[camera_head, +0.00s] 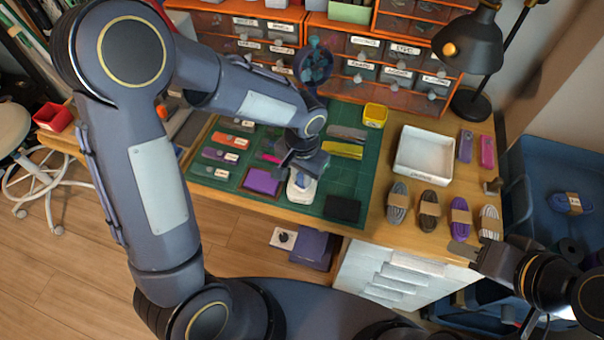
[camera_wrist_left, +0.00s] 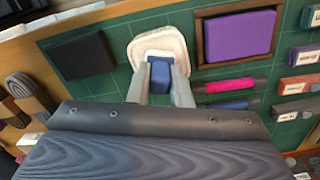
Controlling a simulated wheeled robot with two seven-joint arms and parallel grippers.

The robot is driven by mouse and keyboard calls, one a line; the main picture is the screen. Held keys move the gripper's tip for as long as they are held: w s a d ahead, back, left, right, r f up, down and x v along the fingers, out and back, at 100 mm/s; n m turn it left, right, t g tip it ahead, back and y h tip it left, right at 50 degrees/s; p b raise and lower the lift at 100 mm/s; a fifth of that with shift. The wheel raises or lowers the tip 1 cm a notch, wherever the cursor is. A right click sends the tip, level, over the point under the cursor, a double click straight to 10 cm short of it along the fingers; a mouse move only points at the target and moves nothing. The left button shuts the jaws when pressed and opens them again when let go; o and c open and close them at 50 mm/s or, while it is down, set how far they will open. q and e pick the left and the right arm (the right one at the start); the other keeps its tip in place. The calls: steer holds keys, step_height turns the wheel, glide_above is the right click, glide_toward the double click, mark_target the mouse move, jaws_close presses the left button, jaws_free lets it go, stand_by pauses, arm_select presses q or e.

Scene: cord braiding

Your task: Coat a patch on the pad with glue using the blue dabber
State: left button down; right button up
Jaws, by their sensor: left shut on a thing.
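My left gripper (camera_head: 301,172) is shut on the blue dabber (camera_wrist_left: 160,74), whose blue body shows between the two grey fingers in the left wrist view. The dabber is at a cream, rounded dish or pad (camera_wrist_left: 143,42), which also shows in the head view (camera_head: 298,196). I cannot tell whether the dabber touches it. A purple block (camera_wrist_left: 238,36) in a brown frame lies beside it, and a black rectangular block (camera_wrist_left: 82,54) lies on its other side. Which of these is the pad is not clear. My right gripper (camera_head: 464,251) is in front of the table's right part, its jaws unclear.
A green mat (camera_head: 352,180) covers the work area. A pink rod (camera_wrist_left: 230,85) and a blue rod lie on it near the gripper. A white tray (camera_head: 398,173), a yellow box (camera_head: 375,115) and several cord bundles (camera_head: 429,207) stand to the right. Drawer units (camera_head: 385,62) close off the back.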

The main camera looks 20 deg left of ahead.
stand_by(0.5)
arm_select(q)
steer(key=shift+r+p, duration=2.65)
steer(key=shift+r, duration=0.8)
